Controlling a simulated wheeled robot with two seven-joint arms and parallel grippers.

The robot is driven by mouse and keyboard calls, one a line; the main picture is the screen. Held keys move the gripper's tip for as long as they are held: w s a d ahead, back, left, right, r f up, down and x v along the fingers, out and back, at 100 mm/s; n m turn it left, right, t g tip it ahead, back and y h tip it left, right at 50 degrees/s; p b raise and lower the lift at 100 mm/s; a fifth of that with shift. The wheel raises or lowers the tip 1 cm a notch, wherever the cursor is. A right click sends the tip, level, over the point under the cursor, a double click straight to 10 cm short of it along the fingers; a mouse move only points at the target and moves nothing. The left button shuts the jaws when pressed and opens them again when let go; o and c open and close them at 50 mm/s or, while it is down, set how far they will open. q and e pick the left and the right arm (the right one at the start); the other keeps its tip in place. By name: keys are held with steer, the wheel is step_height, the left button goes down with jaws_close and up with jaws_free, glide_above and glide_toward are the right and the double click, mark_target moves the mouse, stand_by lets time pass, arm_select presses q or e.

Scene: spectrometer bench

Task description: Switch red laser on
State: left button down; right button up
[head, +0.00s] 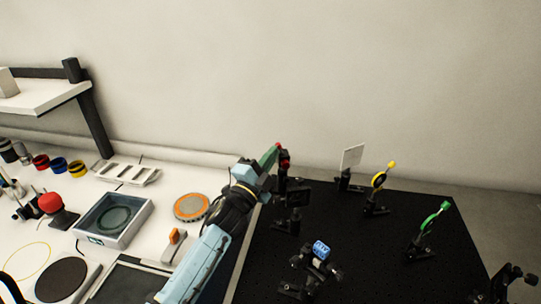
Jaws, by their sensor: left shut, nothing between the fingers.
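A small red part (284,155) shows on top of a dark upright device at the back left of the black breadboard (330,220). I cannot tell for certain that this is the red laser, and no switch or lit beam can be made out. My left gripper (267,172) is at the breadboard's left edge, just left of the red part. It is shut and holds nothing. Whether it touches the device cannot be told, as the wrist hides part of that area. A green part (270,155) shows right beside the gripper. My right gripper is not in view.
Left of my arm lie an orange-rimmed disc (191,207), a grey tray (115,218) and a red-topped device (51,204).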

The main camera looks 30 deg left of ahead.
arm_select(q)
steer(key=shift+r, duration=0.1)
stand_by(0.3)
steer(key=shift+r+m+g+p, duration=0.1)
steer(key=shift+m+g+p, duration=0.25)
steer(key=shift+p, duration=0.25)
steer(key=shift+h+p, duration=0.3)
steer(key=shift+h, duration=0.1)
steer(key=shift+w+d+r+m+g+p, duration=0.3)
steer(key=shift+w+d+r+p, duration=0.3)
steer(key=shift+p, duration=0.5)
steer(key=shift+s+r, duration=0.1)
steer(key=shift+s, duration=0.15)
